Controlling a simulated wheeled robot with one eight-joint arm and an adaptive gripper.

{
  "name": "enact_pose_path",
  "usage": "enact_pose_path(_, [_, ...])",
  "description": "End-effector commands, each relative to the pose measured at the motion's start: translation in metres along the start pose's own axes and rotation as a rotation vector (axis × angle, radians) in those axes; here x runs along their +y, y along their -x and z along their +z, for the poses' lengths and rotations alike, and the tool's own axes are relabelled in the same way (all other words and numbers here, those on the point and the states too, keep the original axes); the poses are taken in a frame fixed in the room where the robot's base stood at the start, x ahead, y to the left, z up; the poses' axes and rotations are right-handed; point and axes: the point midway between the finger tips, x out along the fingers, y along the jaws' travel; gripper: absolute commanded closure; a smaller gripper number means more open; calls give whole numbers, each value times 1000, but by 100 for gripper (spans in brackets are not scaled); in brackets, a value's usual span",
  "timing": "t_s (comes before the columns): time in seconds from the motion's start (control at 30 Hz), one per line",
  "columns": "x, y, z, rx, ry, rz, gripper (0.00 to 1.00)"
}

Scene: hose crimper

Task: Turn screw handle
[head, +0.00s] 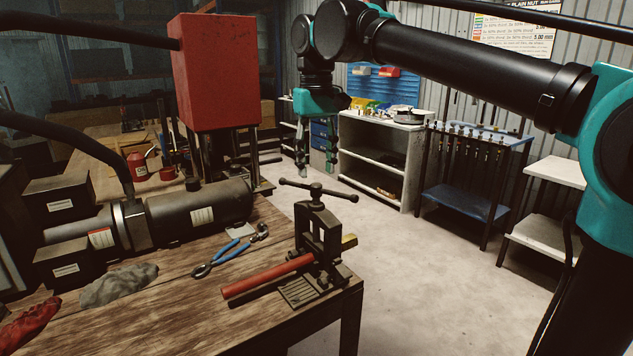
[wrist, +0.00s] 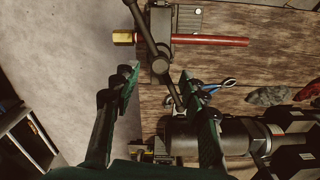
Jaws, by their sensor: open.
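The screw handle (head: 318,191) is a dark T-bar with ball ends on top of the hose crimper (head: 320,240), at the right corner of the wooden bench. A red hose (head: 265,276) runs through the crimper, with a brass fitting (head: 349,241) at its right end. My gripper (head: 318,172) hangs open and empty, pointing down, beyond the crimper in the head view. In the wrist view my gripper (wrist: 158,75) has its fingers spread, and the handle (wrist: 155,50) lies between and ahead of the fingertips. Whether they touch it is unclear, but no grip shows.
Blue-handled pliers (head: 225,258), a grey cloth (head: 118,284) and a dark cylinder machine (head: 195,215) lie on the wooden bench (head: 190,315). A red box-shaped press (head: 213,72) stands behind. White shelves (head: 375,150) and a blue rack (head: 470,190) line the wall. The floor right of the bench is clear.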

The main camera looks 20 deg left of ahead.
Motion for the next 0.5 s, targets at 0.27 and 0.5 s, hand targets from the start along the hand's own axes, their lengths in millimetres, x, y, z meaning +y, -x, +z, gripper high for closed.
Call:
enact_pose_path(0.27, [0, -38, 0, 0, 0, 0, 56])
enact_pose_path(0.5, [0, -45, 0, 0, 0, 0, 56])
